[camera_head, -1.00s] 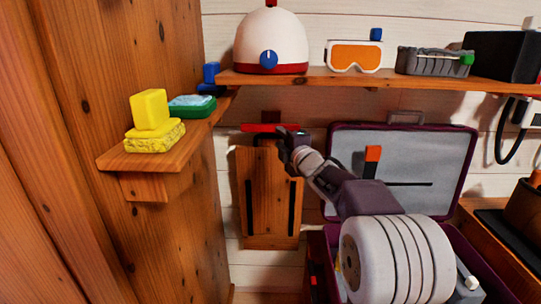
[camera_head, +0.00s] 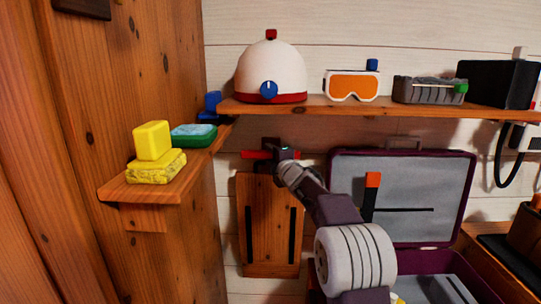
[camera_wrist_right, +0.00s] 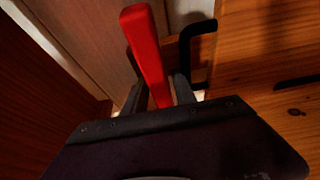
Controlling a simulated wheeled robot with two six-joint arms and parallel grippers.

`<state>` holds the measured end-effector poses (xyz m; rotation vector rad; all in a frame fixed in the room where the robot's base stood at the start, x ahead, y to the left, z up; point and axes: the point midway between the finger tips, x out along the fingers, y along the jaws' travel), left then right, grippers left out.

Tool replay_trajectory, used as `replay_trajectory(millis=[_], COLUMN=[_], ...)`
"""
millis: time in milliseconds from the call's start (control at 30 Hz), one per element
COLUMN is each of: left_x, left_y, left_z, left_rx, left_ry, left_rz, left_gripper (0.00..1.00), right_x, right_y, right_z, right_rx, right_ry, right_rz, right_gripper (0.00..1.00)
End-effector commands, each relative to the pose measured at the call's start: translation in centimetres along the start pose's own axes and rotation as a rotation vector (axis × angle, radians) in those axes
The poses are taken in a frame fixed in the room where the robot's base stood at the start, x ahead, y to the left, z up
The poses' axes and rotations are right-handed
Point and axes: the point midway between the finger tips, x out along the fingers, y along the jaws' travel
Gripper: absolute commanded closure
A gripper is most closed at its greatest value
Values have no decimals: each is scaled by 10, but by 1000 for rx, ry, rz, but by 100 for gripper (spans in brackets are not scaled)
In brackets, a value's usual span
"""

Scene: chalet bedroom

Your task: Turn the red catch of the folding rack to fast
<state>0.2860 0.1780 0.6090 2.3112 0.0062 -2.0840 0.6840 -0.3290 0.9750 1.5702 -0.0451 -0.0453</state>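The folding rack (camera_head: 270,215), a wooden board with two black strips, is upright against the white wall below the shelf. Its red catch (camera_head: 256,155) lies level across the top and points left. My right gripper (camera_head: 284,155) is at the right part of the catch. In the right wrist view, the red catch (camera_wrist_right: 146,50) runs between the two dark fingers of my right gripper (camera_wrist_right: 160,92). The fingers stand apart on either side, with a small gap showing at the right one. The catch's pivot is hidden. My left gripper is out of view.
A wall shelf (camera_head: 315,105) with a white-and-red helmet-shaped object (camera_head: 270,72), goggles (camera_head: 352,86) and a grey box (camera_head: 430,90) is above. An open purple case (camera_head: 468,200) stands right of the rack. A corner shelf (camera_head: 120,190) with sponges is left.

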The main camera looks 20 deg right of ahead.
Motion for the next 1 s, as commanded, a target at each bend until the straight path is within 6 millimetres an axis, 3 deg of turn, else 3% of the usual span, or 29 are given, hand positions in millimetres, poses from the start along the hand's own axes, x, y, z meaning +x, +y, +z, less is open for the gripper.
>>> replay_trajectory(millis=[33, 133, 1000], left_x=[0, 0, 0], left_y=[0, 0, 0], left_z=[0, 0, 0], left_rx=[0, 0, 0], left_ry=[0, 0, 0], left_rz=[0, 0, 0], left_gripper=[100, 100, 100], right_x=[0, 0, 0], right_y=[0, 0, -1], right_z=[0, 0, 0], right_rx=[0, 0, 0], right_ry=[0, 0, 1], right_rz=[0, 0, -1], right_gripper=[73, 100, 100])
